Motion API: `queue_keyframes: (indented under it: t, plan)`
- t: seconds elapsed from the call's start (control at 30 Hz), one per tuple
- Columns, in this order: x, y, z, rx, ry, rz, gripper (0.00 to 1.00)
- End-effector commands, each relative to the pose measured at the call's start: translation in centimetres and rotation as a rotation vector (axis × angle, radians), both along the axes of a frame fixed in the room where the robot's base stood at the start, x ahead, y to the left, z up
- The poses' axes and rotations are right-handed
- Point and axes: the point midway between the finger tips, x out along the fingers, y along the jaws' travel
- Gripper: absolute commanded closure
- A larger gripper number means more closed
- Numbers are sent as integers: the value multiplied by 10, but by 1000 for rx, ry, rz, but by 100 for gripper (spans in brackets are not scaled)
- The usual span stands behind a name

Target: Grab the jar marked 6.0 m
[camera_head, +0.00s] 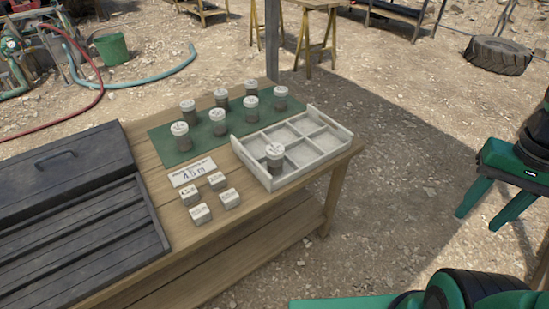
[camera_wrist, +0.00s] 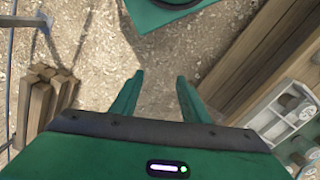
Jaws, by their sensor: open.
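Several dark jars with white marked lids stand upright in two rows on a green mat (camera_head: 200,145) in the head view. One more jar (camera_head: 275,156) stands in the near-left compartment of a pale divided tray (camera_head: 312,166). The lid marks are too small to read surely, so I cannot tell which jar is 6.0 m. My gripper (camera_head: 480,218) is open and empty at the right, off the table and well apart from the jars. In the wrist view my gripper (camera_wrist: 158,78) points at bare ground, and part of the tray (camera_wrist: 262,118) with jars shows at the right edge.
A card reading about 4.5 m (camera_head: 192,172) and several small marked blocks (camera_head: 200,214) lie on the wooden table (camera_head: 240,225). A dark ribbed case (camera_head: 80,220) covers the table's left. Gravel ground lies clear between table and gripper. Timber posts (camera_wrist: 42,105) show in the wrist view.

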Motion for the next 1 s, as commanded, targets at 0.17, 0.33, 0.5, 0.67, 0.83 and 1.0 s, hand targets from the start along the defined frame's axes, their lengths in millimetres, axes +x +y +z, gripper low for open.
queue_keyframes:
  t: [0.17, 0.33, 0.5, 0.67, 0.83, 1.0]
  plan:
    - [2, 3, -2, 0, -8, 6, 32]
    - [43, 13, -26, 21, -1, 23, 32]
    - [87, 40, -63, 89, -4, 26, 32]
    - [122, 74, -100, 192, -5, 5, 32]
    - [152, 119, -136, 338, -3, -44, 32]
    - [175, 170, -165, 512, 13, -129, 32]
